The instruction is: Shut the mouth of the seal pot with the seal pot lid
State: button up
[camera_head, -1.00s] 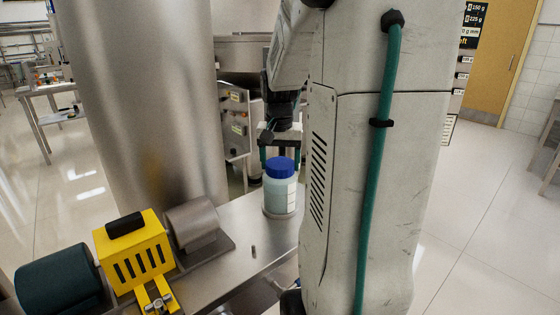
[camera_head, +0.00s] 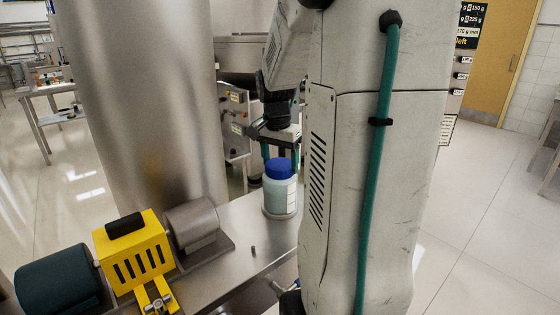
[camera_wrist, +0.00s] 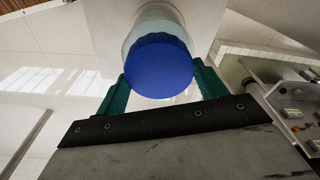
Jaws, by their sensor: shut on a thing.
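The seal pot (camera_head: 279,196) is a pale, translucent jar with a white label, upright near the right end of the steel bench. The blue seal pot lid (camera_head: 279,170) sits on top of it, covering the mouth, with no gap that I can see. My gripper (camera_head: 282,159) is above the pot, its green fingers pointing down and shut on the lid. In the wrist view the round blue lid (camera_wrist: 158,67) is between the green fingers, with the pot (camera_wrist: 153,20) behind it. Whether the lid is fully seated I cannot tell.
The steel bench (camera_head: 236,255) carries a yellow block (camera_head: 134,252) with grey (camera_head: 193,225) and dark green (camera_head: 60,281) cylinders on the left. A small pin (camera_head: 253,251) lies on bare bench. A large steel column (camera_head: 145,110) rises behind. A control panel (camera_head: 236,115) stands behind the pot.

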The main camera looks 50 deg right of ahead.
jog(key=o, duration=2)
jog(key=shift+r, duration=0.15)
jog(key=shift+o, duration=0.4)
jog(key=r, duration=0.5)
jog(key=a+r, duration=0.1)
jog(key=r, duration=0.1)
jog(key=shift+r, duration=0.3)
notch_tip(320, 180, up, 4)
